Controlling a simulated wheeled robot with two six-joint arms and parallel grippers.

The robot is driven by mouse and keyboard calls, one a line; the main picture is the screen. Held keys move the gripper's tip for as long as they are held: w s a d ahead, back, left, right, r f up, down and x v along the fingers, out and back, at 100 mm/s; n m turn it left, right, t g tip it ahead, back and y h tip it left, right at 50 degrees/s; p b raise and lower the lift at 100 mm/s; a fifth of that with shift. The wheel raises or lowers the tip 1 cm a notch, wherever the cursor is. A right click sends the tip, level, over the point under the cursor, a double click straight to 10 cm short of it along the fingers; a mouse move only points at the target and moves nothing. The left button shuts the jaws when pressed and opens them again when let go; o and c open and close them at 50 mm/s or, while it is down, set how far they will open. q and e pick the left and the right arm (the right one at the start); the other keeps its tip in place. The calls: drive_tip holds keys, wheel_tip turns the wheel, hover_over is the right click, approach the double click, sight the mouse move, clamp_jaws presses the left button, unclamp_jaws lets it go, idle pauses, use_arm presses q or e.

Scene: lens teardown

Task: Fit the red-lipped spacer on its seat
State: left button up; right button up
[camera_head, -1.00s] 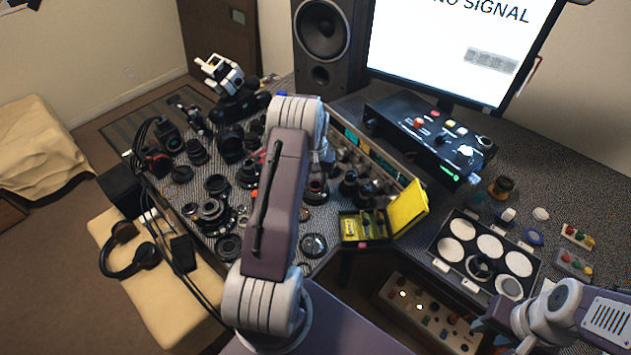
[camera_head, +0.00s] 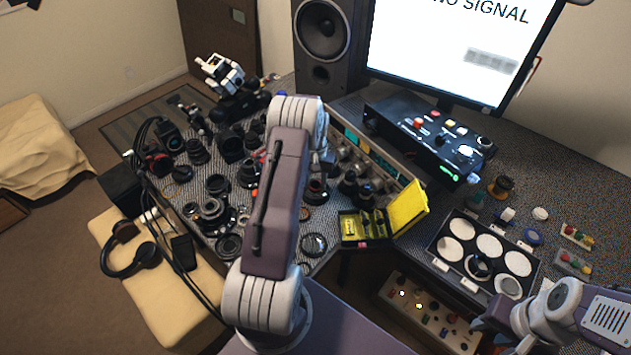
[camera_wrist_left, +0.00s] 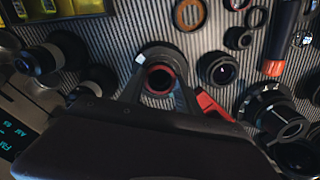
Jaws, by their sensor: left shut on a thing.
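The red-lipped spacer (camera_wrist_left: 160,78) shows in the left wrist view as a dark ring with a red inner rim. My left gripper (camera_wrist_left: 158,92) is shut on it, one finger on each side. A dark round part with a white mark shows just behind the spacer; I cannot tell whether it is the seat or whether they touch. In the head view my left gripper (camera_head: 318,180) is low over the bench, partly hidden by my forearm. My right gripper (camera_head: 488,330) is at the lower right, away from the lens parts; its finger gap is unclear.
Several dark lens parts crowd the bench left of my arm. A yellow open case (camera_head: 352,228) lies to the right. A tray with white discs (camera_head: 442,268) is near my right arm. In the wrist view, an orange-ended tube (camera_wrist_left: 273,68) and loose rings (camera_wrist_left: 189,14) lie close by.

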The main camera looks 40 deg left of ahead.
use_arm(q)
drive_tip(key=shift+f, duration=0.1)
idle(0.6)
drive_tip(key=o, duration=1.7)
wheel_tip(320, 180, up, 7)
drive_tip(key=p, duration=0.6)
